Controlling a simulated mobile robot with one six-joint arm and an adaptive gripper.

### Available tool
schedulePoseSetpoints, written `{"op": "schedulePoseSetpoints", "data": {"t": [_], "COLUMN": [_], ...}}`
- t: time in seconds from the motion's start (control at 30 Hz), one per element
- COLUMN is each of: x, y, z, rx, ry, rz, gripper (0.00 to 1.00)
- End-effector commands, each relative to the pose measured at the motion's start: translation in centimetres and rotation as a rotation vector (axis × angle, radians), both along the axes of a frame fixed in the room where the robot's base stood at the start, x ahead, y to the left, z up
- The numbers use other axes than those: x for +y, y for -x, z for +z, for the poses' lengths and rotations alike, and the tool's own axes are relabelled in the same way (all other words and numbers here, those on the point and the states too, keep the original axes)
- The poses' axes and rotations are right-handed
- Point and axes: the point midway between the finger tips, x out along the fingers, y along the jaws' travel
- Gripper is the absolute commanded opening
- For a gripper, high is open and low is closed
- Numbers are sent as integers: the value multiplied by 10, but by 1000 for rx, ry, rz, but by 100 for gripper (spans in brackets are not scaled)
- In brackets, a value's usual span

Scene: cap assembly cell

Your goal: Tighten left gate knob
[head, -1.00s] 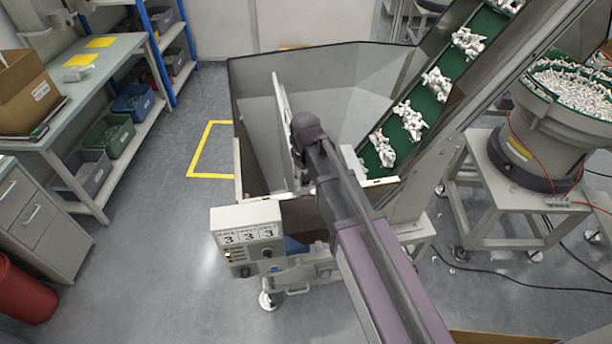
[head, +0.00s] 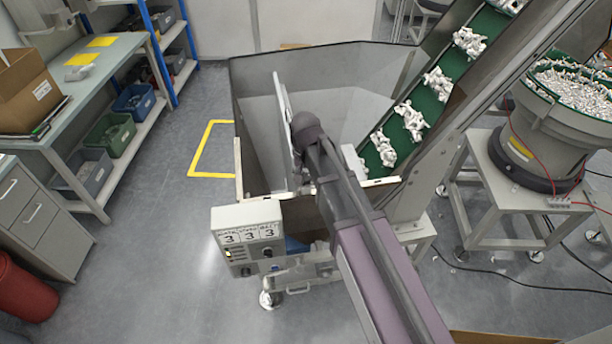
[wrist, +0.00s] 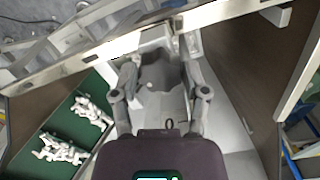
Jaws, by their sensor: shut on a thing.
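In the wrist view my gripper (wrist: 161,72) has its two fingers closed on either side of a dark grey lobed knob (wrist: 162,78). The knob sits in front of a pale metal block (wrist: 156,38) at the frame edge. I take this knob to be the left gate knob. In the head view my arm reaches into the hopper beside an upright pale gate plate (head: 281,105). My arm hides the fingers and the knob there.
The grey hopper (head: 247,135) surrounds the arm's end. A green inclined conveyor (head: 397,118) carrying white parts rises to the right. A control box (head: 246,216) hangs at the hopper's front. A bowl feeder (head: 545,125) stands at the right.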

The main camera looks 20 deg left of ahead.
Motion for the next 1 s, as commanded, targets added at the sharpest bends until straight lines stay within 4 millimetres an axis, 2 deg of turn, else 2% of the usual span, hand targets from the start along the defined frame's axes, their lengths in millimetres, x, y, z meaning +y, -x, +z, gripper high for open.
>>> {"op": "schedulePoseSetpoints", "data": {"t": [0.3,0.77,0.8,0.9,1.0], "x": [0,0,0,0,0], "y": [1,1,1,1,0], "z": [0,0,0,0,0], "rx": [1,1,1,1,1], "ry": [1,1,1,1,1], "rz": [-137,-159,-158,-158,-158], "gripper": [11,11,61,91,93]}}
